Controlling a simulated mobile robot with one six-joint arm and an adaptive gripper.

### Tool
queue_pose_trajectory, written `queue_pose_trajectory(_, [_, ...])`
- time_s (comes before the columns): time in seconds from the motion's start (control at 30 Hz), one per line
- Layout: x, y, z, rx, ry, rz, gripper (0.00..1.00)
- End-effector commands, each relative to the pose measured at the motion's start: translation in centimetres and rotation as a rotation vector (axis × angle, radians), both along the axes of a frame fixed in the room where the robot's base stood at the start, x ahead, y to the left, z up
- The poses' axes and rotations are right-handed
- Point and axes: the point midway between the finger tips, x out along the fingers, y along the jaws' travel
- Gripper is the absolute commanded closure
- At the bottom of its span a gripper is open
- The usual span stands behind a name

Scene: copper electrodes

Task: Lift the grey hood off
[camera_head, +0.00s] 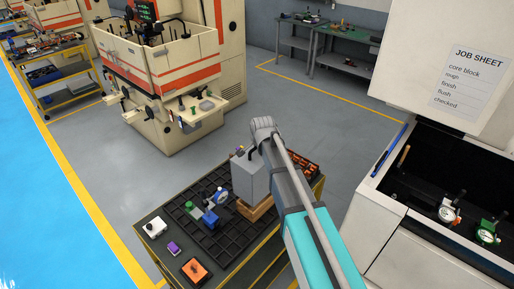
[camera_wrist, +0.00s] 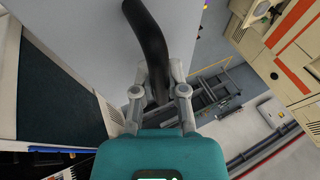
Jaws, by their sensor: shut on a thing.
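The grey hood (camera_head: 248,178) is a tall box above a wooden base (camera_head: 258,209) on the dark cart top. I cannot tell whether the hood touches the base. My gripper (camera_head: 263,140) is at the hood's top, mostly hidden by my own arm in the head view. In the wrist view my gripper (camera_wrist: 160,92) is shut on the hood's black curved handle (camera_wrist: 148,38). The hood's pale grey face (camera_wrist: 85,40) fills the upper left there.
The cart top (camera_head: 205,262) also holds a blue vise-like block (camera_head: 209,217), an orange box (camera_head: 195,270), a white box (camera_head: 155,227) and orange pieces in a rack (camera_head: 288,168). A white machine with an open black tank (camera_head: 430,190) stands at the right. Floor behind the cart is clear.

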Motion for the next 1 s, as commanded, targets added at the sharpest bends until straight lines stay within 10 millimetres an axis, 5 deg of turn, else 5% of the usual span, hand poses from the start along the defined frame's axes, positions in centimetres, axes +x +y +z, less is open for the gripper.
queue_pose_trajectory(0.3, [0.0,0.0,2.3,0.0,0.0,0.0,1.0])
queue_pose_trajectory(1.0, [0.0,0.0,2.5,0.0,0.0,0.0,1.0])
